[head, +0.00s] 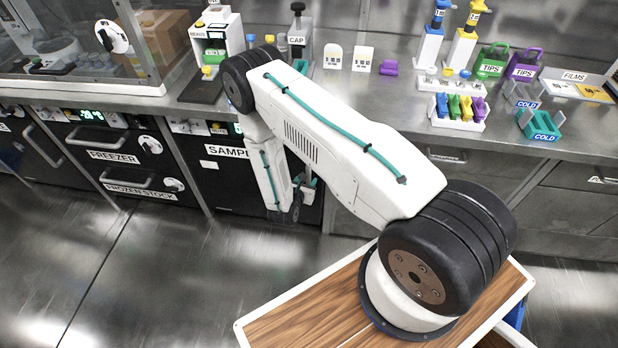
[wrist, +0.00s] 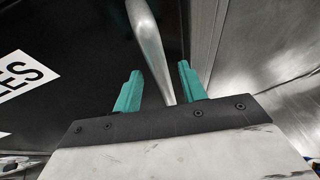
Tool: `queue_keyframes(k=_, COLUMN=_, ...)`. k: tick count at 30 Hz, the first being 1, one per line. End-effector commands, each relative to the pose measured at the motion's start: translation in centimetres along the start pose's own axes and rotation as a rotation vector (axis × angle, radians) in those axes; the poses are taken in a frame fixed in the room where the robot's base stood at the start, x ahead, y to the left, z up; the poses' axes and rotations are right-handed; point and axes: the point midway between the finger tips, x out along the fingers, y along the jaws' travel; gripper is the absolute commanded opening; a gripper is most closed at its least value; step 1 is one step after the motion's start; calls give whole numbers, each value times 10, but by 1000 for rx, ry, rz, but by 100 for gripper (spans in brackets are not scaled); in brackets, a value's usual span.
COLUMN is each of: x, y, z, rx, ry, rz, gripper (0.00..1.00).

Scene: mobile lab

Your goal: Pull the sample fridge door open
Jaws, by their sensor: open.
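The sample fridge (head: 235,180) is the black-fronted unit under the counter, labelled "SAMPL…" in the head view, the rest hidden by my arm. Its door (wrist: 80,60) looks flush in its frame, and part of the label shows at the left in the wrist view. A metal bar handle (wrist: 152,50) runs down between my gripper's teal fingers. My gripper (wrist: 158,88) is open, with a finger on each side of the bar and a gap on both sides. In the head view my gripper (head: 302,190) is at the fridge's right side, partly hidden by my arm.
A freezer (head: 110,140) and a frozen stock drawer (head: 140,190) stand left of the fridge. Steel drawers (head: 450,158) are to its right. The counter above holds racks, tip boxes and bottles. The floor (head: 170,270) in front of the fridge is clear.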

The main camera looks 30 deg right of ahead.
Motion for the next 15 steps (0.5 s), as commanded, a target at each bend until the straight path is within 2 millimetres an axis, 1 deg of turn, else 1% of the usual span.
queue_keyframes(k=1, x=8, y=-1, z=0, rx=2, ry=0, rz=-2, gripper=41)
queue_keyframes(k=3, x=17, y=-1, z=0, rx=3, ry=-1, rz=-3, gripper=41)
queue_keyframes(k=6, x=25, y=-1, z=0, rx=0, ry=0, rz=-1, gripper=41)
queue_keyframes(k=9, x=30, y=-1, z=0, rx=0, ry=-1, rz=-1, gripper=41)
queue_keyframes(k=15, x=30, y=0, z=0, rx=0, ry=0, rz=-1, gripper=41)
